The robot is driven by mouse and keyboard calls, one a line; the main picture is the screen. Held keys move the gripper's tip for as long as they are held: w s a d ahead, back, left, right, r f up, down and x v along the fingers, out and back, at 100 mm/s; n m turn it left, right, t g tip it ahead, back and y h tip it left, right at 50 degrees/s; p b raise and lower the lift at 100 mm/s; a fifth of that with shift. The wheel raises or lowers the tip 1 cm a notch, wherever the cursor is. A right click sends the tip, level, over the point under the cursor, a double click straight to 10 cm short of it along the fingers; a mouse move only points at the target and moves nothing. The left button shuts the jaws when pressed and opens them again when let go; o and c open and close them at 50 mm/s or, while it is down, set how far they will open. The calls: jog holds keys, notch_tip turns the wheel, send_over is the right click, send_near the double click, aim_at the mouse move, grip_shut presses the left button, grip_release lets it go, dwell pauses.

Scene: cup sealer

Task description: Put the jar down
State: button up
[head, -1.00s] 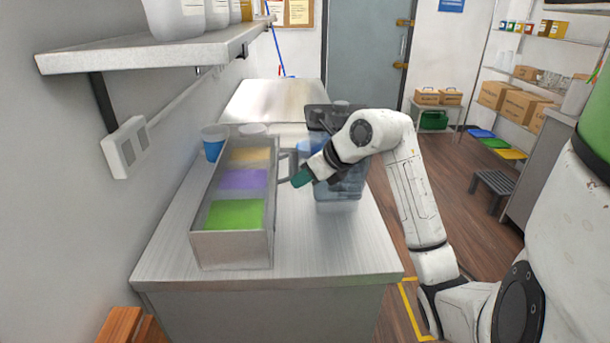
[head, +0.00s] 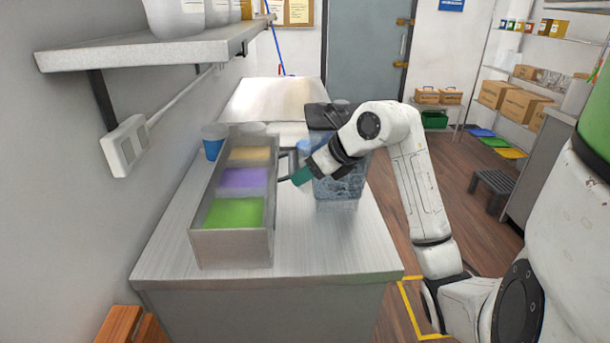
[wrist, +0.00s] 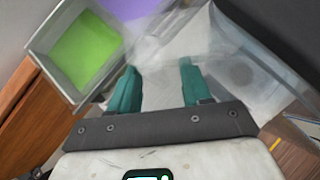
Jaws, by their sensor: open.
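A clear, bluish jar (head: 340,188) with a dark top stands upright on the light counter (head: 320,245), right of the topping tray, partly hidden by my arm. Its base appears to rest on the counter. A dark handle-like loop (head: 284,165) shows left of it; I cannot tell for sure that it belongs to the jar. My gripper (head: 300,178), with teal fingers, is at the jar's left side. In the wrist view the fingers (wrist: 160,85) are apart with nothing clearly between them, and translucent walls of the jar (wrist: 250,75) show close by on the right.
A grey tray (head: 232,247) with green, purple and yellow contents stands left of the jar. A blue cup (head: 213,148) is behind it by the wall. A shelf (head: 150,52) juts out at upper left. The front right of the counter is clear.

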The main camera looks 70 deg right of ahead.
jog(key=b+v, duration=0.1)
jog(key=v, duration=0.9)
jog(key=shift+r, duration=0.2)
jog(key=shift+s, duration=0.15)
